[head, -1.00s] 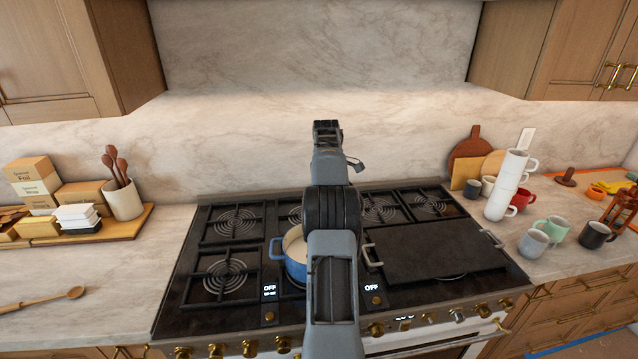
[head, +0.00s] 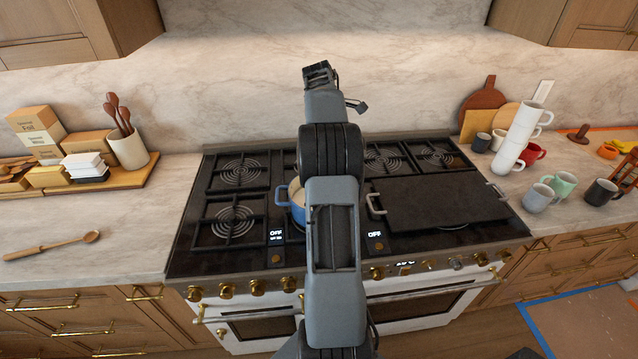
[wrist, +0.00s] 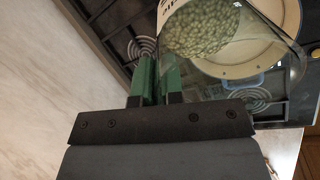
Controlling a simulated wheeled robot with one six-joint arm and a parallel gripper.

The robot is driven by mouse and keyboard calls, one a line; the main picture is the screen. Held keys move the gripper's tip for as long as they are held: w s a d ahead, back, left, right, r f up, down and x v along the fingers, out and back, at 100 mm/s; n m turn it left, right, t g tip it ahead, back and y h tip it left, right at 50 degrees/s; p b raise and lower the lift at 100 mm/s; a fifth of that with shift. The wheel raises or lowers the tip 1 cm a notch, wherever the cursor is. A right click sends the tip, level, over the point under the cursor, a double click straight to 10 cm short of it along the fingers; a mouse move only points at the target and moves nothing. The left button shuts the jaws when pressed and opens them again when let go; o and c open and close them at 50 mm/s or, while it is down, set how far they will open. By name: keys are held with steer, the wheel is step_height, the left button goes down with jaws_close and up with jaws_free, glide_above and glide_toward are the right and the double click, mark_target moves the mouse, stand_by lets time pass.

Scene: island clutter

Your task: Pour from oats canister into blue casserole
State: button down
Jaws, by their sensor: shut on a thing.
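The oats canister (wrist: 200,32) is a clear vessel with pale, grainy contents and part of a white label at the top of the wrist view. My gripper (wrist: 158,78) has its green fingers shut on the canister's side. The canister is in front of the blue casserole in that view, and its exact tilt is hard to tell. The blue casserole (head: 297,208) sits on the stove, partly hidden by my arm in the head view. Its cream inside (wrist: 268,52) shows past the canister in the wrist view. The head view does not show the canister.
A black griddle plate (head: 440,203) covers the right burners. Stacked white mugs (head: 518,140) and loose mugs stand on the right counter. A wooden board (head: 140,178) with boxes and a utensil crock (head: 128,150) is on the left. A wooden spoon (head: 50,246) lies nearby.

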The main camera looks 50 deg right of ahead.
steer(key=shift+r+m+h+b, duration=0.1)
steer(key=shift+m+h+b, duration=0.2)
steer(key=shift+h+b, duration=0.35)
steer(key=shift+r, duration=0.1)
steer(key=shift+a+f+h+b, duration=0.15)
steer(key=shift+h+b, duration=0.3)
steer(key=shift+b, duration=0.5)
steer(key=shift+g+b, duration=0.3)
steer(key=shift+b, duration=0.1)
steer(key=shift+h, duration=0.3)
steer(key=shift+a+f+h+b, duration=0.2)
steer(key=shift+h+b, duration=0.3)
steer(key=shift+b, duration=0.7)
steer(key=shift+r+b, duration=0.2)
steer(key=shift+b, duration=0.1)
steer(key=shift+f+h, duration=0.15)
steer(key=shift+h, duration=0.15)
